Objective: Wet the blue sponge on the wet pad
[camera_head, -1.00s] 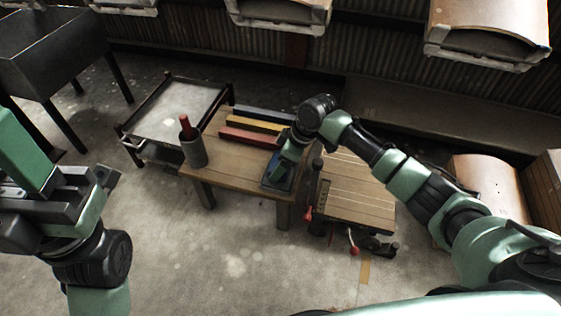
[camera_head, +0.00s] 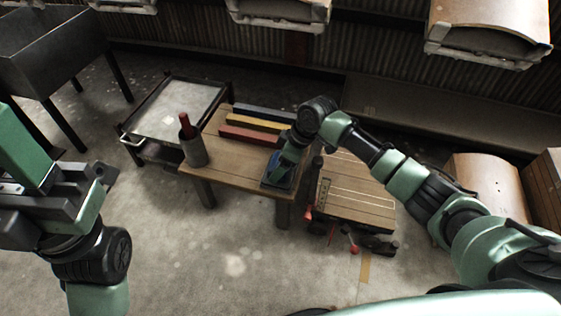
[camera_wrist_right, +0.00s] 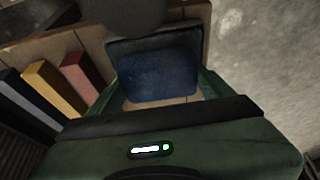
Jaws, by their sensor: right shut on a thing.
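The blue sponge (camera_wrist_right: 160,78) shows in the right wrist view between the green fingers of my right gripper (camera_wrist_right: 160,92), which is shut on it. The dark wet pad (camera_wrist_right: 152,44) shows around and behind the sponge. In the head view, the pad (camera_head: 279,183) is at the near right corner of the wooden table, with my right gripper (camera_head: 280,166) right over it and a little of the sponge (camera_head: 272,160) showing. The sponge looks to be on the pad, but its underside is hidden. My left gripper (camera_head: 100,178) is at the far left, away from the table; its jaw opening is unclear.
The wooden table (camera_head: 232,170) also carries a grey cup (camera_head: 195,152) with a red-handled item, and red (camera_head: 248,137), yellow (camera_head: 254,123) and dark blue (camera_head: 264,112) bars. Hanging carriers (camera_head: 487,35) are above.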

